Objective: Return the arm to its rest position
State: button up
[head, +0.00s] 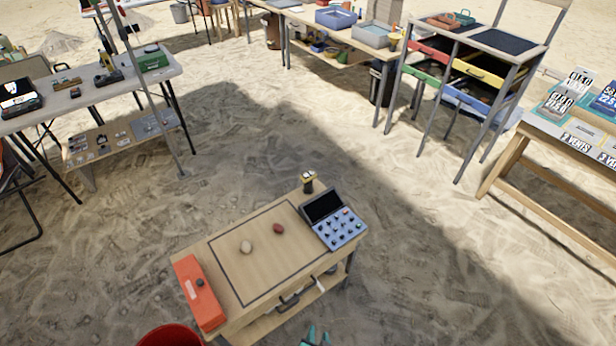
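My arm and gripper do not show clearly anywhere in the head view. A small teal and dark shape (314,337) is cut off by the bottom edge, and I cannot tell what it is. A low wooden table (220,243) stands in front of me. A dark outlined rectangle on its top holds a pale tan stone (246,247) and a reddish-brown stone (278,229), lying apart.
On the table are an orange case (199,293), a grey panel with several small pieces (339,229) and a dark upright item (308,183). A red bucket (170,336) stands at the bottom edge. Other tables and a drawer rack (480,70) stand farther back. Open sand lies between.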

jog(key=s+a+r+n+t, duration=0.1)
jog(key=s+r+n+t, duration=0.1)
jog(key=s+r, duration=0.6)
jog(key=s+a+r+n+t, duration=0.2)
jog(key=s+r+t, duration=0.3)
jog(key=r, duration=1.1)
jog(key=s+n, duration=0.1)
jog(key=s, duration=0.2)
jog(key=shift+s+n, duration=0.25)
jog(key=shift+n, duration=0.05)
